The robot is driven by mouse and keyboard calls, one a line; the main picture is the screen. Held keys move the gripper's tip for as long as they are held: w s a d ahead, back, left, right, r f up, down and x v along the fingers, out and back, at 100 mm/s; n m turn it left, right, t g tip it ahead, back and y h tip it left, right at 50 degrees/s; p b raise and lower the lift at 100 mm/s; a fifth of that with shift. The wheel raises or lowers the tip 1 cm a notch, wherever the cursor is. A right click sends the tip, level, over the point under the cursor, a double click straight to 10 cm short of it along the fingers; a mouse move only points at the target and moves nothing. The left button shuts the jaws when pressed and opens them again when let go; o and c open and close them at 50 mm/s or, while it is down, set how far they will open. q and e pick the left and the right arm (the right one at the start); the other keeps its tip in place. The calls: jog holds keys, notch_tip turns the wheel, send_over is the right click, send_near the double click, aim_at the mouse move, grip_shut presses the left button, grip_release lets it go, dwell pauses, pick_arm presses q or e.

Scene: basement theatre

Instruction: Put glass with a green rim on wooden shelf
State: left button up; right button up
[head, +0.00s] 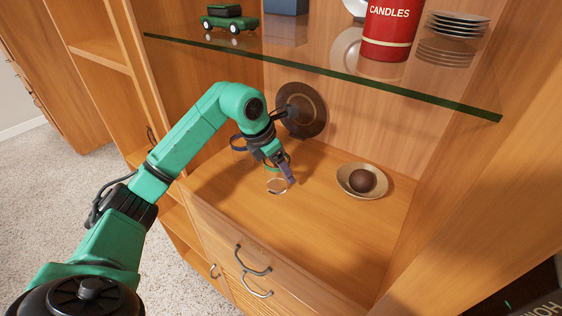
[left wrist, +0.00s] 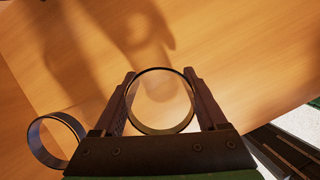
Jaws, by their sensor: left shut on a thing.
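A clear glass with a green rim (head: 277,186) is between the fingers of my left gripper (head: 282,172), over the wooden shelf (head: 290,232). In the left wrist view, the fingers close on both sides of its round rim (left wrist: 160,132). The glass looks upright and its base is at or very near the shelf surface. I cannot tell whether it touches. The gripper hides part of the glass in the head view. My right gripper is not in view.
A dark-rimmed ring-shaped object (head: 238,143), perhaps another glass, stands left of my gripper. A dark round plate (head: 302,110) leans at the back. A bowl (head: 345,181) holding a brown ball (head: 362,179) sits right. A glass shelf (head: 330,73) hangs above. The shelf's front right is clear.

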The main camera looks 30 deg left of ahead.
pick_arm(q)
jog(key=shift+w, duration=0.1)
jog(key=o, duration=1.5)
jog(key=shift+d, duration=0.1)
jog(key=shift+c, duration=0.2)
jog(key=shift+r, duration=0.15)
jog(key=shift+a+r, duration=0.2)
jog(key=shift+r, duration=0.1)
jog(key=b+v, duration=0.1)
jog(key=v, duration=0.2)
jog(key=shift+r+b, duration=0.2)
jog(key=shift+b, duration=0.1)
jog(key=s+a+b, duration=0.6)
jog(key=s+b, duration=0.2)
jog(key=s, duration=0.3)
jog(key=shift+r, duration=0.3)
jog(key=shift+a, duration=0.1)
